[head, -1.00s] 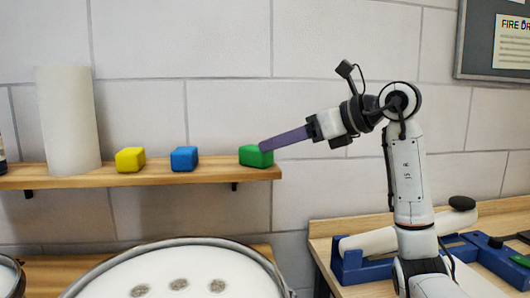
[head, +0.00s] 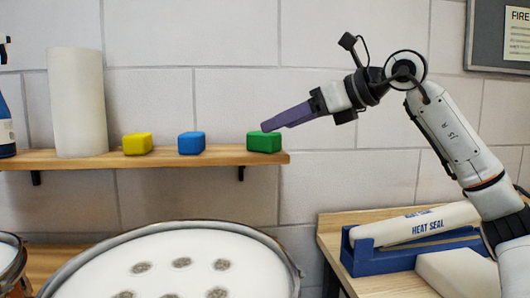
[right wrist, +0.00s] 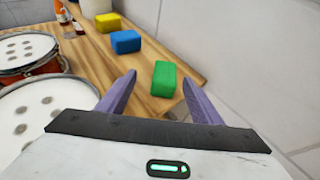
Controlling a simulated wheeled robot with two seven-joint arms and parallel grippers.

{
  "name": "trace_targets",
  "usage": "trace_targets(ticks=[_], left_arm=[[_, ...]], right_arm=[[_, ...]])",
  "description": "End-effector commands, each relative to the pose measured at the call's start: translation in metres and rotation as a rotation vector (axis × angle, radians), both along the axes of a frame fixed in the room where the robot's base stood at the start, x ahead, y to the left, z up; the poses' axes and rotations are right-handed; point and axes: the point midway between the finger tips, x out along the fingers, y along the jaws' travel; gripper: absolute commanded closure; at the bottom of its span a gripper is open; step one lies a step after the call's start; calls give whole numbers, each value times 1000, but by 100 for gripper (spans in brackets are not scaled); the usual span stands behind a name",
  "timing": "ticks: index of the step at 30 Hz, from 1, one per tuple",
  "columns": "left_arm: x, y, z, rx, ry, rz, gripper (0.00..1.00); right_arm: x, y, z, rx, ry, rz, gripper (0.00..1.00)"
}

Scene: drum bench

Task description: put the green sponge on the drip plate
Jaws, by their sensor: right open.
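The green sponge (head: 264,143) sits at the right end of the wooden shelf (head: 60,160). My right gripper (head: 267,127) comes in from the right, with its purple fingertips just above the sponge's top in the head view. In the right wrist view the fingers are spread apart and empty, and the green sponge (right wrist: 165,79) shows beyond and between them. I cannot tell whether a fingertip touches it. A large round white surface with grey spots and a metal rim (head: 85,260) lies below the shelf; I cannot tell whether it is the drip plate. My left gripper is not in view.
A blue sponge (head: 191,143) and a yellow sponge (head: 138,144) stand to the left on the shelf, then a white roll (head: 77,105) and a spray bottle (head: 5,115). A bench at right holds a blue heat sealer (head: 375,258). The wall is close behind the shelf.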

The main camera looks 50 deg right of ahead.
Motion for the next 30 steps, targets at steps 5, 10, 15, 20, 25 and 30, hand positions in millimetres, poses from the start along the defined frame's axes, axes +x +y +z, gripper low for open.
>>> trace_targets(ticks=[5, 10, 15, 20, 25, 30], left_arm=[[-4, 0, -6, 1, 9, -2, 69], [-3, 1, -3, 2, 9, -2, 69], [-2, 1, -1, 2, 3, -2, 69], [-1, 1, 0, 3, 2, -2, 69], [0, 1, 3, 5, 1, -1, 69], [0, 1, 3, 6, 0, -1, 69]], right_arm=[[1, -11, -9, 29, 1, -23, 41], [22, -9, -17, 31, 3, -21, 41], [43, -8, -25, 30, 2, -23, 41], [53, -7, -30, 29, 2, -24, 41], [77, -3, -38, 30, 3, -21, 41], [94, -2, -45, 29, 1, -24, 41]])
